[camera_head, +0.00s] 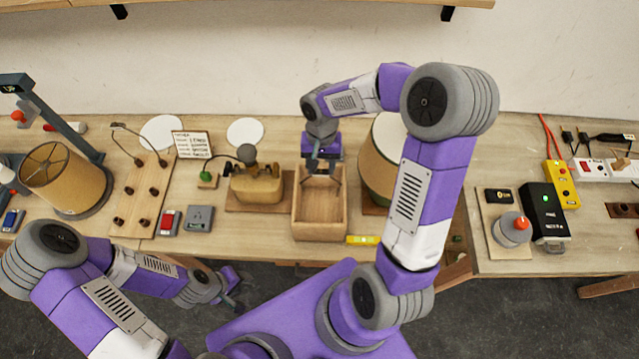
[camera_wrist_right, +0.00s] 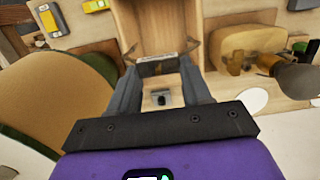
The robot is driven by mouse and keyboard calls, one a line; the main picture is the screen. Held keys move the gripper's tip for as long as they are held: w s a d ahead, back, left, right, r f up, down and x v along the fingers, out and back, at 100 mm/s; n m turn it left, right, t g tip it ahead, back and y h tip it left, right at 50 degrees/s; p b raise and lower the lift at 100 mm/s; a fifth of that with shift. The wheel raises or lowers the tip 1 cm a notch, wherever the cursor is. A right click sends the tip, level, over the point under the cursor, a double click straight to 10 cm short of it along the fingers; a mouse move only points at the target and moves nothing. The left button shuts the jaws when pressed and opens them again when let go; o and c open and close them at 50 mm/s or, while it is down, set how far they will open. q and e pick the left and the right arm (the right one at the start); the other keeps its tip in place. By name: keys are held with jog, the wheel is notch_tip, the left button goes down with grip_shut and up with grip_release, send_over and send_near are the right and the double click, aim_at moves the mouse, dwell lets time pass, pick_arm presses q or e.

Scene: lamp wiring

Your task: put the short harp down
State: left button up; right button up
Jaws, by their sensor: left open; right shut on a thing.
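My right gripper (camera_head: 322,172) is shut on the short harp (camera_head: 338,178), a thin dark wire piece, at the open wooden box. In the right wrist view the harp (camera_wrist_right: 190,52) spreads to both sides of the fingertips (camera_wrist_right: 158,68). The wooden box (camera_head: 320,231) lies under the gripper; it also shows in the right wrist view (camera_wrist_right: 160,42). I cannot tell whether the harp touches the box. A peg board (camera_head: 145,205) stands left, with a larger wire harp (camera_head: 140,134) at its back. My left gripper (camera_head: 234,290) is open and empty in front of the table.
A tan lamp base (camera_head: 257,187) on a wooden plate is left of the box. A big lampshade-like drum (camera_head: 378,165) is close on the right, partly behind my right arm. A yellow level (camera_head: 362,240) lies at the front edge. A black power box (camera_head: 543,213) is further right.

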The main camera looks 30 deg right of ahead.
notch_tip(320, 180, down, 10)
jog(key=shift+w, duration=0.15)
dwell(0.3)
jog(key=shift+f+b, duration=0.55)
jog(key=shift+b, duration=0.3)
jog(key=o, duration=1.2)
jog(key=shift+r, duration=0.1)
